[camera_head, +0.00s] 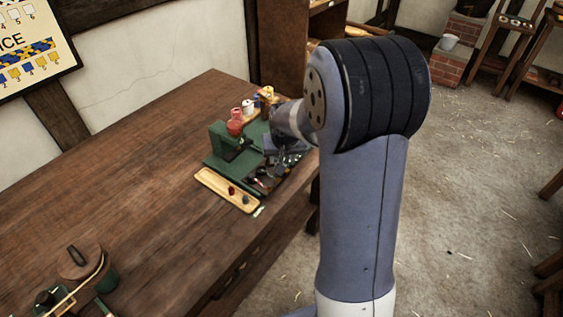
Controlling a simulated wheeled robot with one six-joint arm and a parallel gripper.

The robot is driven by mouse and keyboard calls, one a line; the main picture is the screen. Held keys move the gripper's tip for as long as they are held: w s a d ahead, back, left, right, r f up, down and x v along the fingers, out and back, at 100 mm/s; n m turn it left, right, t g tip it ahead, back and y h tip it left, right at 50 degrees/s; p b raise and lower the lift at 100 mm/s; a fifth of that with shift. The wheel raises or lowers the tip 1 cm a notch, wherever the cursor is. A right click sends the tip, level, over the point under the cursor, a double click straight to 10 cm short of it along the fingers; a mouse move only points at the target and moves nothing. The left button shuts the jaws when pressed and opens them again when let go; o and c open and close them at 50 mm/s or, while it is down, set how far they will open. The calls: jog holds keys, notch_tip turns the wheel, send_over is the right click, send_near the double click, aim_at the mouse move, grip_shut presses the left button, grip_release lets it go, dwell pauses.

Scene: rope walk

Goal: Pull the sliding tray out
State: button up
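A green bench device (222,140) with a green base stands near the right end of the wooden table. A pale, shallow wooden tray (212,182) lies along its front edge and holds a small red piece and a small dark piece. Small dark parts crowd the right part of the green base. I cannot tell which part is the sliding tray. My gripper (277,164) is low over the right side of the device, among these parts. Its fingertips are small and dark here, so I cannot tell whether it is open or touching anything. My arm hides the area to the right.
A red spool (235,124) and a white spool (248,107) stand behind the device. A round wooden-topped item (80,262) sits at the table's front left. The middle of the wooden table (130,170) is clear. Straw-strewn floor (470,190) lies to the right.

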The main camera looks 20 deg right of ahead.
jog(key=shift+v, duration=0.85)
notch_tip(320, 180, up, 8)
jog(key=p, duration=0.5)
jog(key=shift+p, duration=0.3)
notch_tip(320, 180, down, 10)
jog(key=b, duration=0.5)
jog(key=shift+w, duration=0.35)
jog(key=shift+r, duration=0.1)
